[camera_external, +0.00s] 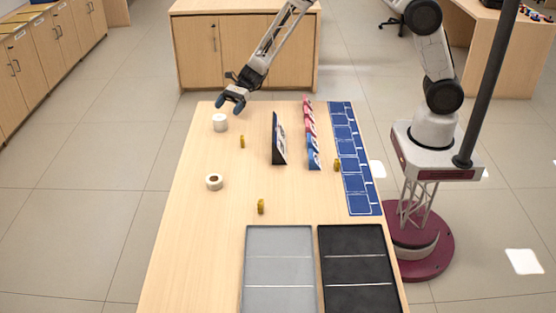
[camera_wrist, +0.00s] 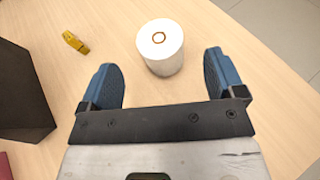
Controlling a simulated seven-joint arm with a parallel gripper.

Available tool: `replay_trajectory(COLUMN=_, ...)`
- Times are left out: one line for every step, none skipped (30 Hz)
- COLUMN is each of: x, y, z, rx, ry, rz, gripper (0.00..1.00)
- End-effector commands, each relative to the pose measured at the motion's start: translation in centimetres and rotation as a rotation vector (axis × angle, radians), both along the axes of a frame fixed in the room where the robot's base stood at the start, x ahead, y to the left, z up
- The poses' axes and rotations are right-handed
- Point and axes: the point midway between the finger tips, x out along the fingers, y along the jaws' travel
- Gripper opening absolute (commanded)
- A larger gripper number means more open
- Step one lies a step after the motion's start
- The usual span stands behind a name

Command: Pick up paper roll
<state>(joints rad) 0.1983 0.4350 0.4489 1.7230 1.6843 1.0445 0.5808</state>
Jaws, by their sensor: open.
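A white paper roll (camera_external: 220,123) stands upright near the far left corner of the table. It also shows in the wrist view (camera_wrist: 161,50), where its top has a small brown core. A second, shorter white roll (camera_external: 214,182) with a wider brown core lies on its flat side on the table, nearer the left edge. My gripper (camera_external: 231,101) is open and empty above the far end of the table, close to the upright roll. In the wrist view the blue fingers of my gripper (camera_wrist: 165,80) are spread, with the upright roll just beyond and between their tips.
Several small yellow objects, one of them here (camera_external: 261,206), lie on the table (camera_external: 190,230). A dark stand (camera_external: 279,140) and a row of red and blue packets (camera_external: 311,135) stand right of the roll. A grey tray (camera_external: 279,258) and a black tray (camera_external: 356,258) lie at the near end.

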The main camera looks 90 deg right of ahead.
Motion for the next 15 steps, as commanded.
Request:
replay_trajectory(x=0.16, y=0.28, z=-0.18, rx=0.000, ry=0.000, rz=0.001, gripper=0.88)
replay_trajectory(x=0.24, y=0.39, z=-0.23, rx=-0.001, ry=0.001, rz=0.001, gripper=0.88)
replay_trajectory(x=0.30, y=0.48, z=-0.27, rx=-0.001, ry=0.001, rz=0.000, gripper=0.88)
replay_trajectory(x=0.33, y=0.53, z=-0.28, rx=-0.001, ry=0.001, rz=0.000, gripper=0.88)
replay_trajectory(x=0.35, y=0.55, z=-0.28, rx=-0.001, ry=0.001, rz=0.000, gripper=0.88)
replay_trajectory(x=0.35, y=0.55, z=-0.28, rx=-0.001, ry=0.001, rz=0.000, gripper=0.88)
replay_trajectory(x=0.35, y=0.54, z=-0.27, rx=-0.001, ry=0.000, rz=0.000, gripper=0.88)
replay_trajectory(x=0.35, y=0.53, z=-0.26, rx=-0.001, ry=0.000, rz=0.000, gripper=0.88)
replay_trajectory(x=0.35, y=0.53, z=-0.26, rx=-0.001, ry=0.000, rz=0.000, gripper=0.88)
replay_trajectory(x=0.35, y=0.54, z=-0.25, rx=-0.001, ry=0.000, rz=0.000, gripper=0.88)
replay_trajectory(x=0.35, y=0.54, z=-0.25, rx=-0.001, ry=0.000, rz=0.000, gripper=0.88)
replay_trajectory(x=0.36, y=0.55, z=-0.27, rx=-0.001, ry=0.000, rz=0.000, gripper=0.88)
replay_trajectory(x=0.36, y=0.58, z=-0.28, rx=-0.001, ry=0.000, rz=0.000, gripper=0.88)
replay_trajectory(x=0.40, y=0.63, z=-0.31, rx=-0.001, ry=0.000, rz=0.000, gripper=0.88)
replay_trajectory(x=0.46, y=0.74, z=-0.36, rx=-0.001, ry=0.000, rz=0.001, gripper=0.88)
